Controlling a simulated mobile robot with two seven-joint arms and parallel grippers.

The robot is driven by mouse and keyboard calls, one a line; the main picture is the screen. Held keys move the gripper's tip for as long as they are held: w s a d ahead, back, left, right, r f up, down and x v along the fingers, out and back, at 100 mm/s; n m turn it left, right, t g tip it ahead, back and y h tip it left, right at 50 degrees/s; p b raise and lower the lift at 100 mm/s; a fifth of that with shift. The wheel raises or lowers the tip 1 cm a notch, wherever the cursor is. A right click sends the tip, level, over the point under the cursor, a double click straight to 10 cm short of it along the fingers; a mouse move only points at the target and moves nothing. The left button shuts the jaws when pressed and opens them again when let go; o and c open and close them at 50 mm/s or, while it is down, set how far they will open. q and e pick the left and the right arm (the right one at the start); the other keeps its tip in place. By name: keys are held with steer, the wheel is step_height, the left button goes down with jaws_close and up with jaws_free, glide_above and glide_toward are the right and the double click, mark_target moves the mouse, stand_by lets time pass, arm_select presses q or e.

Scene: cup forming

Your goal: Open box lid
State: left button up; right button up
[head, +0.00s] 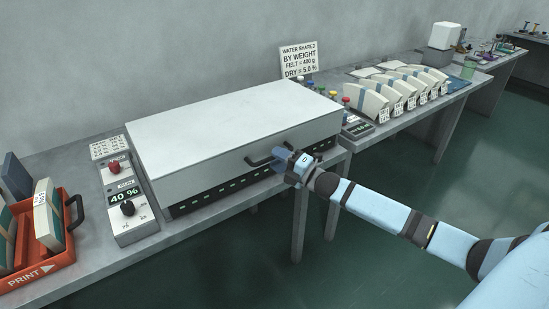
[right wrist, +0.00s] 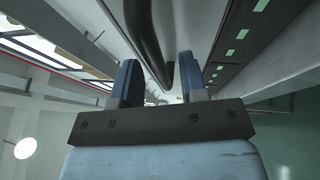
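The box (head: 235,140) is a wide grey case with a flat white lid (head: 220,115), which lies shut on top. A black bar handle (head: 258,162) sticks out from its front face. In the right wrist view the dark handle (right wrist: 148,38) runs down toward the gap between my fingers. My right gripper (head: 283,156) is at the handle's right end. Its two blue fingers (right wrist: 161,85) stand apart, with visible gaps beside the bar. I cannot tell how deep the bar sits between them. My left gripper is not in view.
A control panel (head: 128,205) reading 40 % stands left of the box. An orange crate (head: 45,272) with panels is at the far left. To the right are a sign (head: 299,60), small coloured knobs and several curved white pieces (head: 400,90). The floor in front is clear.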

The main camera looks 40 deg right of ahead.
steer(key=shift+w+a+r, duration=0.15)
steer(key=shift+w+a, duration=0.1)
steer(key=shift+w, duration=0.4)
